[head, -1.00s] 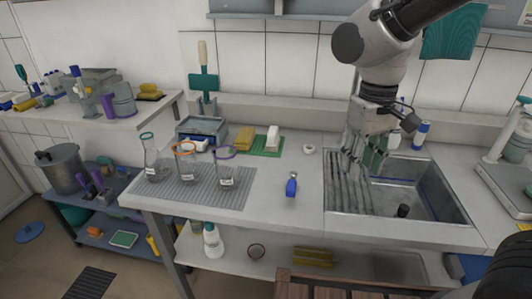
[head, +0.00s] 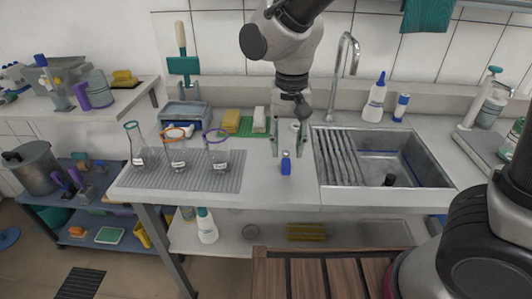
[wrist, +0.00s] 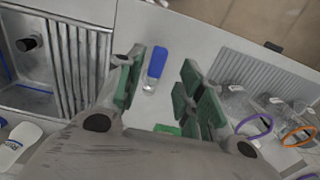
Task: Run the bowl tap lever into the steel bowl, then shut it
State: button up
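A chrome gooseneck tap (head: 345,62) stands behind a steel sink bowl (head: 400,155); I cannot make out its lever. The sink has a ribbed drainer on its left and also shows in the wrist view (wrist: 25,75). I see no separate steel bowl. My gripper (head: 289,145) is left of the sink, pointing down over the counter, open and empty. In the wrist view, the blue piece (wrist: 157,62) shows between the green-padded fingers (wrist: 165,88), apart from both.
Several flasks with coloured collars stand on a grey ribbed mat (head: 225,182) to the left. Yellow and white blocks (head: 231,121) are behind. A white bottle (head: 375,98) and a blue one (head: 401,107) stand behind the sink. The counter's front strip is clear.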

aim_at(286, 167)
jog(key=shift+f, duration=3.25)
jog(key=shift+c, duration=0.3)
